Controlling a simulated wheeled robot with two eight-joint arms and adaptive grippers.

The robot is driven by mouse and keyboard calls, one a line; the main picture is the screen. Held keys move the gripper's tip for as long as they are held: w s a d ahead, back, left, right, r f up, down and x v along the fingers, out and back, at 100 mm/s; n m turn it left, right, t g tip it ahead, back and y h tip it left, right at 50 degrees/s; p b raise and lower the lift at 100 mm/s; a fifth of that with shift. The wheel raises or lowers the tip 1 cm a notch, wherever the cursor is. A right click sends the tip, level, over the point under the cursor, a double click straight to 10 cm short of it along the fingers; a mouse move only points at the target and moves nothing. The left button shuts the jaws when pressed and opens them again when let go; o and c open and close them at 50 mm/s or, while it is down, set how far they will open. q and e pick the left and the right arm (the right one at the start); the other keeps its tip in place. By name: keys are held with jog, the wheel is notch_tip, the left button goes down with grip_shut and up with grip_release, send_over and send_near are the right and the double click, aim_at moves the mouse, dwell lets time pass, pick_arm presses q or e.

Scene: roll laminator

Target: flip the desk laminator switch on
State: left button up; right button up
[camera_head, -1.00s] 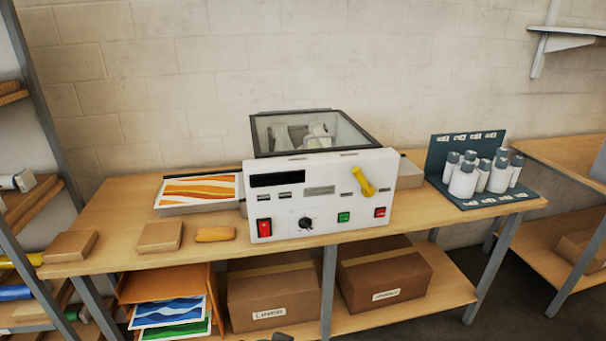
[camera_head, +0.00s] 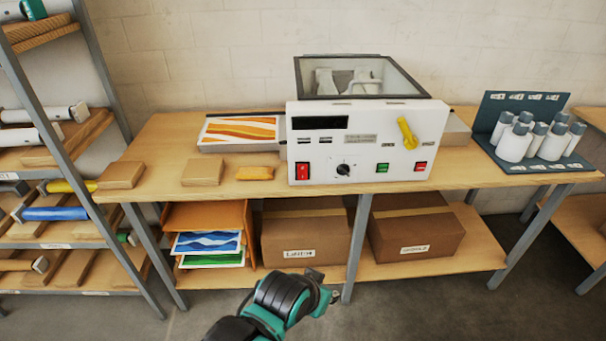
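The white desk laminator (camera_head: 365,150) stands on the wooden workbench (camera_head: 470,165) with its front panel facing me. At the panel's lower left is a larger red rocker switch (camera_head: 302,171); I cannot tell its position. A black dial (camera_head: 344,169), a small green button (camera_head: 382,168) and a small red button (camera_head: 420,167) sit to its right. A yellow lever (camera_head: 406,131) is at the upper right, and the display (camera_head: 319,122) is dark. A black and teal part of my arm shows at bottom centre, below and apart from the laminator. I make out no gripper fingers.
Left of the laminator lie an orange-striped print (camera_head: 240,129), a yellow-orange block (camera_head: 254,173) and two brown blocks. White bottles (camera_head: 515,142) stand at right. A rack (camera_head: 75,160) of rolls stands left. The floor in front is free.

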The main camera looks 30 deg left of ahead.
pick_arm(q)
jog(key=c, duration=0.5)
jog(key=shift+w+a+r+m, duration=0.2)
jog(key=shift+w+a+m, duration=0.05)
jog(key=shift+w+m, duration=0.05)
grip_shut()
jog(key=w+a+r+m+t+y+p, duration=0.1)
jog(key=w+a+r+m+y+p, duration=0.1)
jog(key=m, duration=0.7)
jog(key=w+a+r+m+t+y+p, duration=0.1)
jog(key=w+a+r+m+y+p, duration=0.1)
jog(key=w+a+m, duration=0.5)
jog(key=w+a+r+m+t+y+p, duration=0.1)
jog(key=w+a+r+m+y+p, duration=0.2)
jog(key=m, duration=0.9)
jog(key=shift+w+a+r+m+t+p, duration=0.3)
jog(key=shift+w+a+p, duration=0.4)
jog(key=shift+w+p, duration=1.1)
jog(key=shift+w+b, duration=0.3)
